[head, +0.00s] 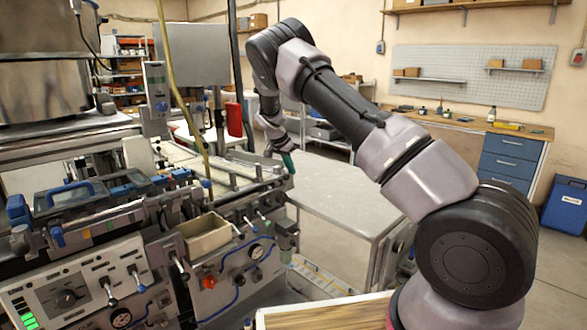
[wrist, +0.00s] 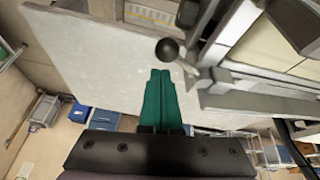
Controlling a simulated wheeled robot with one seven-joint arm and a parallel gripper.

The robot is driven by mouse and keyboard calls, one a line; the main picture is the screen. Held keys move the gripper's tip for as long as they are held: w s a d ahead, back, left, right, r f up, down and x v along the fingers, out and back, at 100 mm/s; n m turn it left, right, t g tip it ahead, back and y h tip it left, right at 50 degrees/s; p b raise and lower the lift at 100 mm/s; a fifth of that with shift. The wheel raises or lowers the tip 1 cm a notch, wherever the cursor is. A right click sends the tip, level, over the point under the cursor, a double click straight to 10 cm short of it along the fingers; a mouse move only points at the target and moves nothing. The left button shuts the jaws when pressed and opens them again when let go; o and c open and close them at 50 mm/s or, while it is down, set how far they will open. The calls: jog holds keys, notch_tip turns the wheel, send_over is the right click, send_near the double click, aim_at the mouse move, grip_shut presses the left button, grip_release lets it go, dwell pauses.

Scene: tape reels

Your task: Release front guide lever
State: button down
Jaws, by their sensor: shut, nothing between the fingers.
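My gripper (head: 288,161) is at the far right end of the machine's rail in the head view, its green fingers pointing down. In the wrist view the two green fingers of my gripper (wrist: 160,76) lie side by side, shut and empty. A lever with a dark ball knob (wrist: 167,50) shows just beyond the fingertips, slightly right of them; it looks like the front guide lever. Its pale rod runs right toward the machine's metal frame (wrist: 262,88). Whether the fingertips touch the knob cannot be told. I cannot pick out this lever in the head view.
The machine (head: 150,215) fills the left, with several small levers and knobs on its front. A grey table (head: 345,190) stands right of my gripper. A beige bin (head: 205,235) sits on the machine's front. A workbench with blue drawers (head: 510,160) stands behind.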

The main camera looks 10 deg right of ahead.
jog(key=shift+s+a, duration=0.15)
jog(key=shift+a, duration=0.35)
dwell(0.4)
